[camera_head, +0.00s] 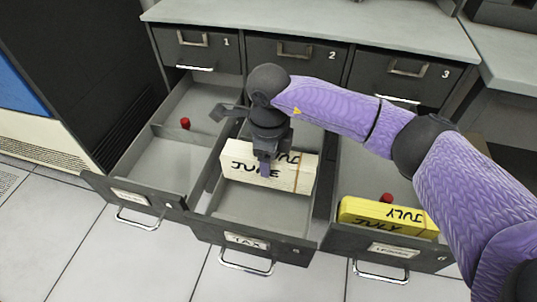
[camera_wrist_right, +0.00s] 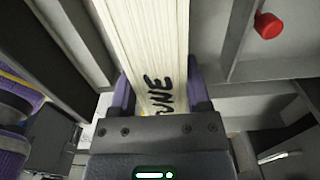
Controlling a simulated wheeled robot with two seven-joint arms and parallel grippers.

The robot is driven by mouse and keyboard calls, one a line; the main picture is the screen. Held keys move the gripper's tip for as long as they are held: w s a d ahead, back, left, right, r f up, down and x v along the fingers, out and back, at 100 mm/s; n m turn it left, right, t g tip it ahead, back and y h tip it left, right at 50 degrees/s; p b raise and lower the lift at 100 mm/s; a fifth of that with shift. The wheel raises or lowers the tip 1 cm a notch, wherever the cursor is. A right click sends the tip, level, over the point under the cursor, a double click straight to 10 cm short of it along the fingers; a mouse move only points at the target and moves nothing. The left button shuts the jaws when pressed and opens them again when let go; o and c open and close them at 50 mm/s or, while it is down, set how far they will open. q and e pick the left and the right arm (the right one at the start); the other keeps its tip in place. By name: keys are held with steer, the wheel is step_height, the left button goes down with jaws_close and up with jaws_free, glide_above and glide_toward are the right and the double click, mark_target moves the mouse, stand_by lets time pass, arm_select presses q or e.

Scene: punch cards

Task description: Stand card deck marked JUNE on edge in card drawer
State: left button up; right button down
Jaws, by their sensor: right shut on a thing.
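The cream card deck marked JUNE (camera_head: 240,165) stands on its long edge in or just above the open middle drawer labelled TAX (camera_head: 262,205). Whether its lower edge touches the drawer floor I cannot tell. My right gripper (camera_head: 265,165) points down from above and is shut on the deck, one finger showing on its front face. In the right wrist view the deck (camera_wrist_right: 150,50) runs between the two purple fingers (camera_wrist_right: 158,95), with part of its lettering visible. My left gripper is not in view.
Open drawers flank the middle one. The left drawer (camera_head: 160,165) holds a red knob-like piece (camera_head: 185,123). The right drawer holds a yellow deck marked JULY (camera_head: 385,218) and another red piece (camera_head: 387,197). Closed drawers 1, 2 and 3 sit behind, under a grey top (camera_head: 320,25).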

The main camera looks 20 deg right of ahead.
steer(key=shift+f, duration=0.3)
steer(key=shift+f+b, duration=0.65)
steer(key=shift+f, duration=0.05)
step_height(320, 180, down, 2)
steer(key=shift+f+b, duration=0.15)
steer(key=shift+b, duration=0.5)
steer(key=shift+f, duration=0.2)
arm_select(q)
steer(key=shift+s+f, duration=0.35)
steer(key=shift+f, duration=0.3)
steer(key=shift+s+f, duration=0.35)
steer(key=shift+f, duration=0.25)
